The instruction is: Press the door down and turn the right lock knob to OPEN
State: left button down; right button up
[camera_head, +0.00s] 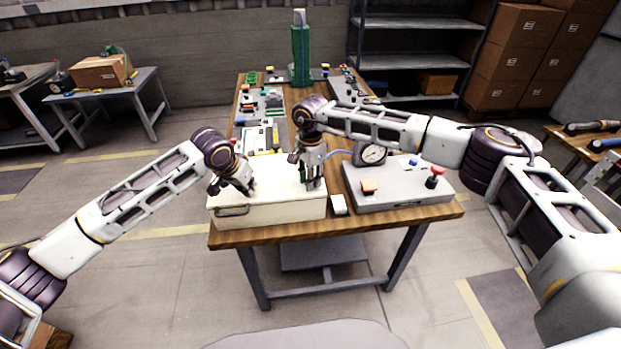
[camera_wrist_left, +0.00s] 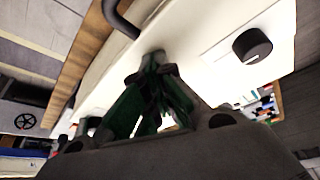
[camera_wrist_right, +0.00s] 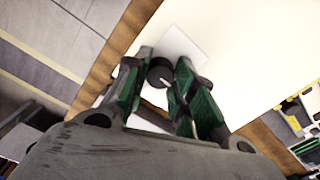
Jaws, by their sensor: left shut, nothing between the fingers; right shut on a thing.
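The white box (camera_head: 275,212) with a flat white door on top stands at the left front of the wooden table. My left gripper (camera_head: 250,190) is shut and empty, its tips down at the door near its left part; in the left wrist view its fingertips (camera_wrist_left: 152,60) meet the white surface beside a dark handle (camera_wrist_left: 120,18). A black knob (camera_wrist_left: 252,46) shows further along the door there. My right gripper (camera_head: 313,186) is at the box's right end; in the right wrist view its fingers (camera_wrist_right: 160,68) are shut on the round black right lock knob (camera_wrist_right: 160,74), which bears a white mark.
A grey panel box (camera_head: 400,195) with a gauge (camera_head: 373,154) and a red button (camera_head: 435,175) stands right of the white box. A small white block (camera_head: 339,204) lies between them. Tools and a green post (camera_head: 300,55) are behind.

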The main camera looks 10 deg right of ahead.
pick_arm(q)
jog(key=shift+s+f, duration=0.1)
jog(key=shift+f, duration=0.15)
pick_arm(e)
jog(key=o, duration=1.1)
jog(key=shift+c, duration=0.2)
jog(key=shift+r, duration=0.15)
notch_tip(320, 180, up, 12)
pick_arm(q)
jog(key=shift+r, duration=0.15)
jog(key=shift+r+p, duration=0.85)
jog(key=shift+p, duration=0.25)
notch_tip(320, 180, up, 5)
jog(key=p, duration=0.6)
jog(key=shift+r, duration=0.2)
pick_arm(e)
notch_tip(320, 180, up, 8)
pick_arm(q)
jog(key=shift+f, duration=0.1)
pick_arm(e)
jog(key=shift+s, duration=0.1)
